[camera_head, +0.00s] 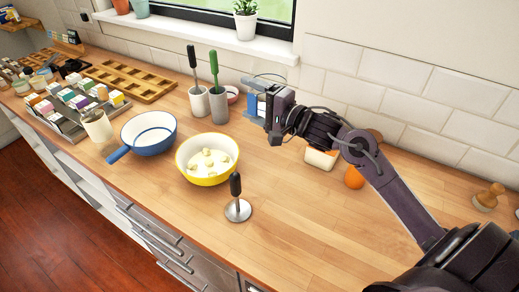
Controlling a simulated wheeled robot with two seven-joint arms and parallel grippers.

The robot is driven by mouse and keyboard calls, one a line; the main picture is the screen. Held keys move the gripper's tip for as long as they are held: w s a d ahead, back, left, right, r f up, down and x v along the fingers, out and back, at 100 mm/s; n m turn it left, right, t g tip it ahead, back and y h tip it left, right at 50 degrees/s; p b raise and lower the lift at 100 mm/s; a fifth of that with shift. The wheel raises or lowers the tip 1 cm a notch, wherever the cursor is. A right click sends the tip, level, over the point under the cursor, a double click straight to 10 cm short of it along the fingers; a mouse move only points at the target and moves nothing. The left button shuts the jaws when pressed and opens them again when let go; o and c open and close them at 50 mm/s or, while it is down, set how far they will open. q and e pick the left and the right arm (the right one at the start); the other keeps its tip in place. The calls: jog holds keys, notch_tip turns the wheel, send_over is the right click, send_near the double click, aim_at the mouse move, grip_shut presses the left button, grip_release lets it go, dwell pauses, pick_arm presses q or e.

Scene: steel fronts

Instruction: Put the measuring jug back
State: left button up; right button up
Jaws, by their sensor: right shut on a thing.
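The measuring jug (266,81) is clear, and its rim shows just above my right gripper, near the tiled back wall. My right gripper (271,112) is shut on it and hides much of it. Whether the jug touches the worktop cannot be told. My left gripper is not in view.
A blue and white item (252,106) shows beside my right gripper. A yellow bowl (205,178) with pale chunks, a blue-rimmed pan (148,146) and a masher (238,208) stand nearer.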

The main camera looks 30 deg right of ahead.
jog(key=f, duration=0.6)
jog(key=f+p, duration=0.1)
jog(key=f, duration=0.5)
jog(key=d+f, duration=0.1)
jog(key=f, duration=0.5)
jog(key=shift+w+d+f, duration=0.1)
jog(key=shift+w+f, duration=0.15)
jog(key=shift+w, duration=0.15)
jog(key=shift+f, duration=0.15)
jog(key=o, duration=1.4)
jog(key=shift+o, duration=0.2)
jog(key=shift+s, duration=0.1)
jog(key=b+v, duration=0.1)
jog(key=v, duration=1.1)
